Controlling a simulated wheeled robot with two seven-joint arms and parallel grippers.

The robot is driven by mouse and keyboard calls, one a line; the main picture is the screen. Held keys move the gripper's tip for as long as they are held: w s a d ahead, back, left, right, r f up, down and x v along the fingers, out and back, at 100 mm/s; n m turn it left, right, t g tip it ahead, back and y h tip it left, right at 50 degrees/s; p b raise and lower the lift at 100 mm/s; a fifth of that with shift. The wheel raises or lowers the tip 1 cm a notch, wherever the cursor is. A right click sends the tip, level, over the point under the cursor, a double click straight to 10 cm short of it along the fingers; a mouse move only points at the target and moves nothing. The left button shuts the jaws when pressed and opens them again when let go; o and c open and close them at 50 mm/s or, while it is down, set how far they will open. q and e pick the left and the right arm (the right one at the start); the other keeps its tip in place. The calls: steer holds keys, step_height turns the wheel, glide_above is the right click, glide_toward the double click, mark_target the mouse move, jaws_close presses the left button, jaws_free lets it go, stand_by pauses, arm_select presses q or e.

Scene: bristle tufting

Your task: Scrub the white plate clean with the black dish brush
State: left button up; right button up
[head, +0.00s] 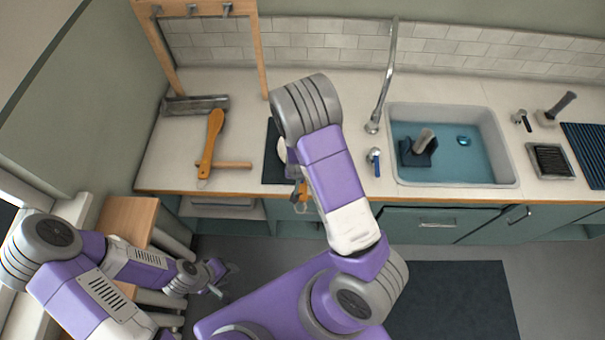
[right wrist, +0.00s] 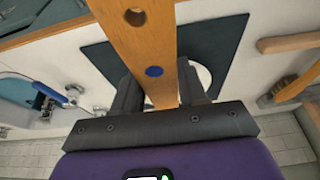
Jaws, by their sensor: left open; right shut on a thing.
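The white plate (head: 283,150) lies on a dark mat (head: 270,172) on the counter, mostly hidden by my right arm; its edge shows in the right wrist view (right wrist: 204,74). My right gripper (right wrist: 160,85) is shut on a wooden handle (right wrist: 143,45) with a hole and a blue dot, above the mat. Its head is not visible, so I cannot tell whether it is the black dish brush. A dark brush-like block with a grey handle (head: 422,146) sits in the sink. My left gripper (head: 218,282) is open and empty, low at the left, away from the counter.
The sink (head: 508,165) holds blue water, with a tall faucet (head: 388,75) at its left. A wooden rack (head: 258,50) stands behind. Other items sit right of the sink.

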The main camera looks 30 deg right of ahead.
steer(key=shift+f+b, duration=2.4)
steer(key=shift+f, duration=0.7)
steer(key=shift+f+b, duration=0.4)
steer(key=shift+f, duration=0.05)
steer(key=shift+w+d, duration=0.35)
steer(key=shift+w, duration=0.15)
steer(key=shift+s, duration=0.1)
steer(key=shift+s+a+f, duration=0.1)
steer(key=shift+s+a, duration=0.55)
steer(key=shift+s, duration=0.3)
